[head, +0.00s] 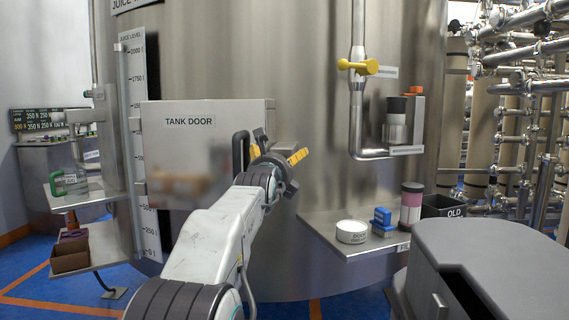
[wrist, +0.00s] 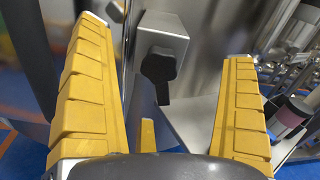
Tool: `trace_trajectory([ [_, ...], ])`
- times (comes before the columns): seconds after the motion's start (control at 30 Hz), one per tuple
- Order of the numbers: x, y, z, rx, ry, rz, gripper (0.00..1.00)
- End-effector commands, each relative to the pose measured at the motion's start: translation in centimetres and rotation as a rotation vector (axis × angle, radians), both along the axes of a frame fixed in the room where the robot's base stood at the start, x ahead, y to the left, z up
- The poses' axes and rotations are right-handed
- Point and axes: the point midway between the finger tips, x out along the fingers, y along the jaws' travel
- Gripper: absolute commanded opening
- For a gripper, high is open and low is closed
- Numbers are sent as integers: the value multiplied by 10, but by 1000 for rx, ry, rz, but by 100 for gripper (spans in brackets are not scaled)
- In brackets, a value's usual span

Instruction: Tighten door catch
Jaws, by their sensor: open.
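The tank door (head: 200,140) is a flat metal panel labelled TANK DOOR on the big steel tank, and it looks shut. The door catch shows in the wrist view as a black knob (wrist: 158,68) on a steel block at the door's right edge. In the head view my gripper hides most of the catch. My gripper (wrist: 165,95) is open, with its yellow ribbed fingers to the left and right of the knob. The knob is ahead of the fingers, and no contact shows. In the head view my gripper (head: 282,163) is in front of the door's right edge.
A yellow valve handle (head: 358,67) is on the pipe above.

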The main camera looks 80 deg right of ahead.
Motion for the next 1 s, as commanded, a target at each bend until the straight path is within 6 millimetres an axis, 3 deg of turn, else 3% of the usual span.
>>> trace_trajectory([
  [1.0, -1, -21, 0, 0, -4, 0, 100],
])
